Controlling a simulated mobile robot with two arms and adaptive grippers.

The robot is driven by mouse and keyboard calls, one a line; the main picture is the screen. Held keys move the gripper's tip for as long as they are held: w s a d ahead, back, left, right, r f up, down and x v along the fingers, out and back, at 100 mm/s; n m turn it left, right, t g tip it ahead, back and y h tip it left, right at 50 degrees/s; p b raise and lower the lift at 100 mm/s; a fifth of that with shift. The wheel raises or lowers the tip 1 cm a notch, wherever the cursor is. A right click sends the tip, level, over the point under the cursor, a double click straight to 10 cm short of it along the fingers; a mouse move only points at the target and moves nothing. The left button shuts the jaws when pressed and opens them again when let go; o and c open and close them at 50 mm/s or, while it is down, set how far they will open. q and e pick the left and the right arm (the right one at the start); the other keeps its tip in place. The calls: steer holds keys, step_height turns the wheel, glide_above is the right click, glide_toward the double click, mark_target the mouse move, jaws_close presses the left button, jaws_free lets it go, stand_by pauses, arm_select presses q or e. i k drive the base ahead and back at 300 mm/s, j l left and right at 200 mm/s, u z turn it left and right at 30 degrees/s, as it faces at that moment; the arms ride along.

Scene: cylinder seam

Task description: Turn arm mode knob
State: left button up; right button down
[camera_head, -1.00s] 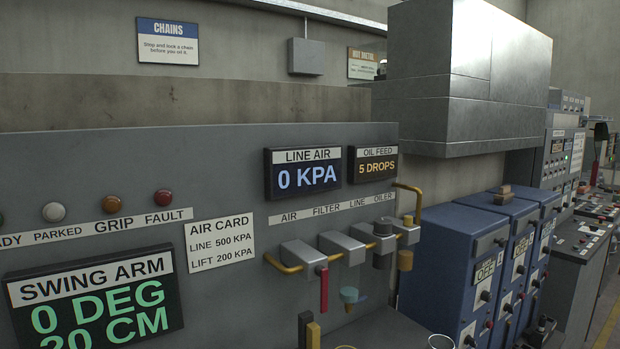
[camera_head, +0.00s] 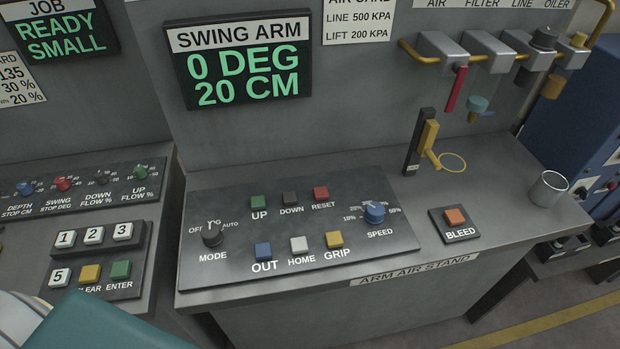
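The arm mode knob (camera_head: 213,236) is a black rotary knob at the left end of the sloped dark control panel (camera_head: 360,262). The label MODE is below it. OFF, a partly hidden middle mark and AUTO are printed around its top. I cannot tell for sure which mark it points at. The SWING ARM display (camera_head: 240,62) above reads 0 DEG and 20 CM. Neither gripper is in view. A teal shape with a pale part, perhaps of my own body, shows at the bottom left and does not touch the knob.
The panel also has a green UP button (camera_head: 258,202), a blue OUT button (camera_head: 263,251), a yellow GRIP button (camera_head: 334,240) and a blue SPEED knob (camera_head: 374,213). A BLEED button (camera_head: 455,217) and a metal cup (camera_head: 548,189) stand to the right. A keypad (camera_head: 92,262) is at left.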

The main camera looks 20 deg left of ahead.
mark_target(211, 234)
steer(key=u, duration=1.35)
